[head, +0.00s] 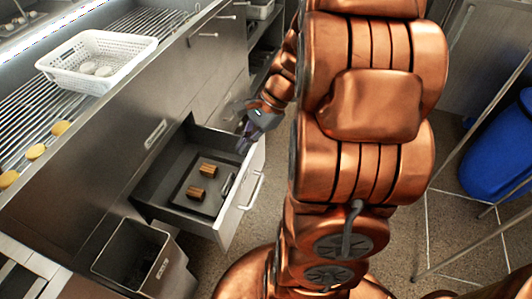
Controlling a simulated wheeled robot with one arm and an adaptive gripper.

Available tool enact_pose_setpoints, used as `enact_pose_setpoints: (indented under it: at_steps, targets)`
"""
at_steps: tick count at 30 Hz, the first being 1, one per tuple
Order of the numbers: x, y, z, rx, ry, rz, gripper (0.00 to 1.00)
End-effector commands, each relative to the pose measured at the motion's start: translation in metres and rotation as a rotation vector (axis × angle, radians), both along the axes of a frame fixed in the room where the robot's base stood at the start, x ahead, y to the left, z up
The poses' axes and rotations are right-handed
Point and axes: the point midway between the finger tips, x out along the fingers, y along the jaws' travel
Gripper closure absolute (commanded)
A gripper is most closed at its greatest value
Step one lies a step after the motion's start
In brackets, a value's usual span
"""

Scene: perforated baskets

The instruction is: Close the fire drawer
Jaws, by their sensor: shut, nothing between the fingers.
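In the head view an open drawer (243,199) sticks out from the metal counter front. It has a pale front panel with a bar handle on its outer face. Inside lie two small brown ribbed blocks (196,193) on a dark tray, with a light object beside them near the front panel. My gripper (243,146) is shut and empty, pointing down at the far end of the drawer's front panel. I cannot tell whether it touches the panel. My copper-coloured arm hides the area to the right of the drawer.
A white perforated basket (96,66) with pale round items stands on the wire grill (30,118). Several yellow round pieces lie along the grill's edge. An open grey bin (165,262) stands below the drawer. A blue barrel (500,150) and metal rack posts are at right.

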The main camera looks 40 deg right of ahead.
Motion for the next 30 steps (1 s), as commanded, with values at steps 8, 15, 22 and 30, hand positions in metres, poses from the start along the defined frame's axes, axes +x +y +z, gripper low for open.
enact_pose_setpoints:
  at_steps: [8, 15, 22, 30]
  targets:
    - [0.024, -0.103, -0.083, 0.170, 0.024, -0.494, 1.00]
    - [0.020, -0.184, -0.133, 0.301, 0.028, -0.832, 1.00]
    - [0.013, -0.219, -0.151, 0.359, 0.024, -0.968, 1.00]
    - [0.029, -0.211, -0.169, 0.364, 0.026, -0.975, 1.00]
